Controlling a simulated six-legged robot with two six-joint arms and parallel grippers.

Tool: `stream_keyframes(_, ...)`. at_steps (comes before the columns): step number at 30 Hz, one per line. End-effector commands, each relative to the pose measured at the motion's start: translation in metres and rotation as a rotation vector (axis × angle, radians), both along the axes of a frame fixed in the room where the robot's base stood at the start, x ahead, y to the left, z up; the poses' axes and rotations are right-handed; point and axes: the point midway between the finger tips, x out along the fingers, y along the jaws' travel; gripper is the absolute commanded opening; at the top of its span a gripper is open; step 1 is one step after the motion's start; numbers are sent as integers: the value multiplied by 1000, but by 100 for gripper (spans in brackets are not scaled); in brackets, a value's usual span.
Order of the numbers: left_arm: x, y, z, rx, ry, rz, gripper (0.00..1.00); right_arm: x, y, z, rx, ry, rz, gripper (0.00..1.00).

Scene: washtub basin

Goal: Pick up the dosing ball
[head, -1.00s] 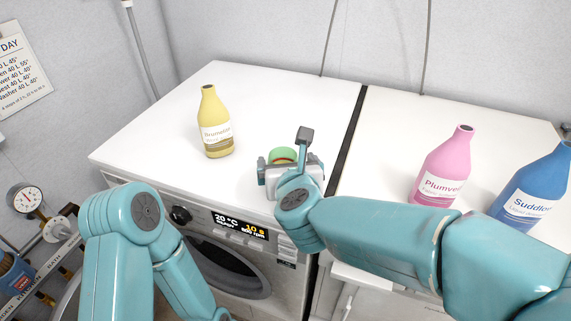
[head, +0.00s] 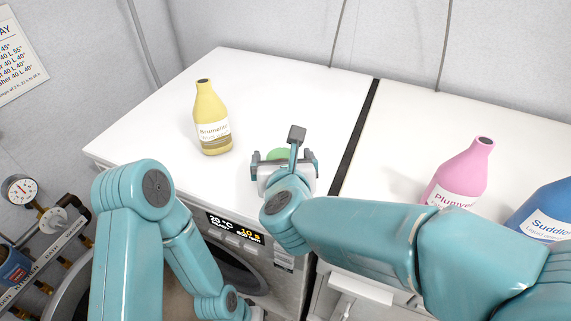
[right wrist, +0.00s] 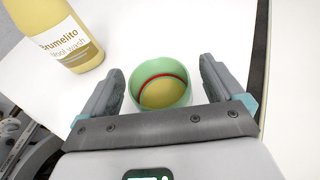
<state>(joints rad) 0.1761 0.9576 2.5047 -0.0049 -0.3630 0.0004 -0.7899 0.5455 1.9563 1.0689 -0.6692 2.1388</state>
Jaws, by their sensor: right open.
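The dosing ball (head: 280,154) is a small round green cup on the white top of the left machine. In the right wrist view the dosing ball (right wrist: 137,82) shows a red ring and a yellowish round middle inside its green rim. My right gripper (head: 284,160) is open, with one finger on each side of the ball. In the right wrist view, gaps show between the ball and both fingers of my gripper (right wrist: 161,78). In the head view the gripper hides the ball's near part. My left arm is at the lower left; its gripper is not in view.
A yellow Brumelito bottle (head: 212,117) stands left of the ball, also in the right wrist view (right wrist: 60,35). A pink bottle (head: 462,172) and a blue bottle (head: 545,212) stand on the right machine top. A dark gap (head: 360,128) separates the tops.

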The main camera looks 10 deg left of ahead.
Motion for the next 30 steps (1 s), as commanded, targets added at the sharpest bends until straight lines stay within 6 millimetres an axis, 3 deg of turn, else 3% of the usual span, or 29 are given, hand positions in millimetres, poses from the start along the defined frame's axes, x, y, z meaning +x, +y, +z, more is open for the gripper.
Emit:
stream_keyframes(12,0,0,0,0,0,0,43,-5,3,-1,-1,0,0,95)
stream_keyframes(13,0,0,0,0,0,0,43,-6,2,-1,-1,0,0,88)
stream_keyframes(17,0,0,0,0,0,0,43,-5,3,-1,-1,0,0,46)
stream_keyframes(18,0,0,0,0,0,0,43,-5,2,-1,-1,0,0,40)
stream_keyframes(30,0,0,4,0,0,0,43,-3,2,7,1,-1,-1,39)
